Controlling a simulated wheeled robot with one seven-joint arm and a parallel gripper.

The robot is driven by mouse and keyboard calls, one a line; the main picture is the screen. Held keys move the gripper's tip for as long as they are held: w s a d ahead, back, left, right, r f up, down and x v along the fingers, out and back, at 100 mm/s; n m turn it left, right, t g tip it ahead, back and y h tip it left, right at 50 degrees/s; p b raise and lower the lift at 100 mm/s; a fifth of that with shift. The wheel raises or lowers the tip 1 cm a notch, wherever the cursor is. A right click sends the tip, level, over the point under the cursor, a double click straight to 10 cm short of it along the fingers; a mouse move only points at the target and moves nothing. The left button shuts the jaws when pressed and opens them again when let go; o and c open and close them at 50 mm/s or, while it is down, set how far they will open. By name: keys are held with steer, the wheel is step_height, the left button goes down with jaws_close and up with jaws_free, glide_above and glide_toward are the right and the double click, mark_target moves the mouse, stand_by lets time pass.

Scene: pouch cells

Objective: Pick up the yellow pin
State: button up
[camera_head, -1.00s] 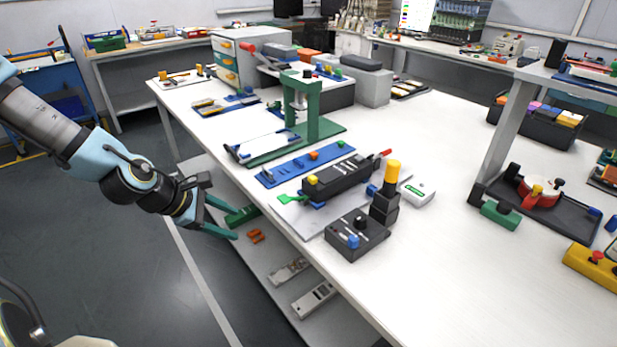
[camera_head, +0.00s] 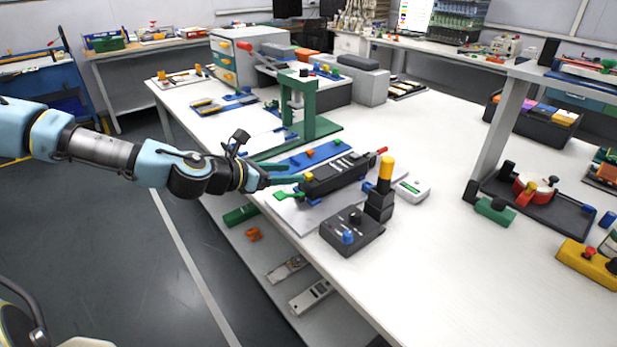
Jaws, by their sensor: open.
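A small yellow pin (camera_head: 309,177) stands at the left end of the black fixture (camera_head: 340,176) on the white table (camera_head: 430,270). My gripper (camera_head: 296,173) reaches in from the left over the table edge, with its teal fingers pointing right. The fingers are open, and their tips are just left of the pin. I cannot tell whether they touch it. A larger yellow cylinder (camera_head: 386,168) stands on a black stepped block to the right of the fixture.
A blue plate (camera_head: 325,153) lies behind the fixture, and a green press (camera_head: 307,115) stands farther back. A black box with a blue knob (camera_head: 347,237) is in front. A small white device (camera_head: 413,187) is to the right.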

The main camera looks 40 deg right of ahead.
mark_target(307, 175)
steer(key=x, duration=0.1)
steer(key=p+x, duration=0.1)
steer(key=x, duration=0.1)
steer(key=p+x, duration=0.1)
steer(key=shift+s+d+f, duration=0.1)
steer(key=shift+s+f, duration=0.05)
steer(key=shift+s, duration=0.15)
steer(key=shift+d+f, duration=0.3)
steer(key=shift+d, duration=0.05)
jaws_close()
